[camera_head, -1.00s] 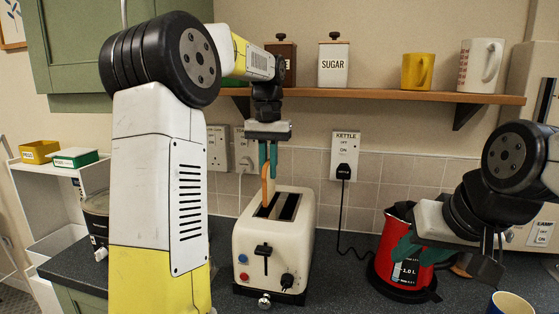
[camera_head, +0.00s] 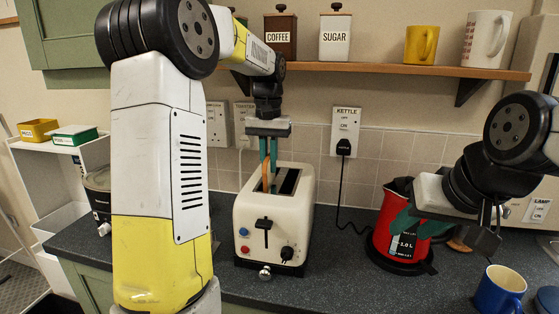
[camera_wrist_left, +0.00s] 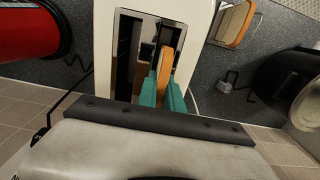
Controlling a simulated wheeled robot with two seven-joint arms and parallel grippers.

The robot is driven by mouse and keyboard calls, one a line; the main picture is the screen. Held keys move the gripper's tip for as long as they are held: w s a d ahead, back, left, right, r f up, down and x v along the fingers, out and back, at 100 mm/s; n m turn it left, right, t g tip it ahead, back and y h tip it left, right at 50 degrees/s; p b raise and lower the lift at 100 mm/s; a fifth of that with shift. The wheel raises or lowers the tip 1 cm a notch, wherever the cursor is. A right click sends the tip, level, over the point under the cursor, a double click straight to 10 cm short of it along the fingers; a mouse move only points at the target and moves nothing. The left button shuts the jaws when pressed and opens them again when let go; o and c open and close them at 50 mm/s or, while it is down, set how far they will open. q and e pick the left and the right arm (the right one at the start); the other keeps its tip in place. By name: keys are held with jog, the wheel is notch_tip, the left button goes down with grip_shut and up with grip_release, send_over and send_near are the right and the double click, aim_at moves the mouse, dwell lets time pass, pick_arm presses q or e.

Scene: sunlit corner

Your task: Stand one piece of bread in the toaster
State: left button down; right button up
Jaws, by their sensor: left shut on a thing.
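The cream toaster (camera_head: 272,220) stands on the dark counter with two long slots on top. My left gripper (camera_head: 268,158) is above its left slot, shut on an upright slice of bread (camera_head: 267,178). In the left wrist view the bread (camera_wrist_left: 165,68) is edge-on between the teal fingers (camera_wrist_left: 162,95), within the outline of one slot; the other slot (camera_wrist_left: 128,55) looks empty. The bread's lower part is hidden in the slot. My right gripper (camera_head: 425,222) is in front of the red kettle (camera_head: 392,240); its finger opening is unclear.
A tan slab in a pale frame (camera_wrist_left: 235,22) lies beside the toaster in the left wrist view. A blue mug (camera_head: 500,290) stands at the right front. The kettle cord (camera_head: 340,200) hangs behind. A shelf (camera_head: 400,69) with canisters and mugs is above.

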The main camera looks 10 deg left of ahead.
pick_arm(q)
jog(key=c, duration=1.4)
grip_release()
notch_tip(320, 180, up, 7)
jog(key=shift+r, duration=0.45)
jog(key=s+d+f+t+h, duration=0.1)
jog(key=s+f+t, duration=0.2)
jog(key=s, duration=0.9)
jog(key=s+d+f+t+h, duration=0.1)
jog(key=s+f+t, duration=0.2)
jog(key=s, duration=0.9)
jog(key=shift+f, duration=0.6)
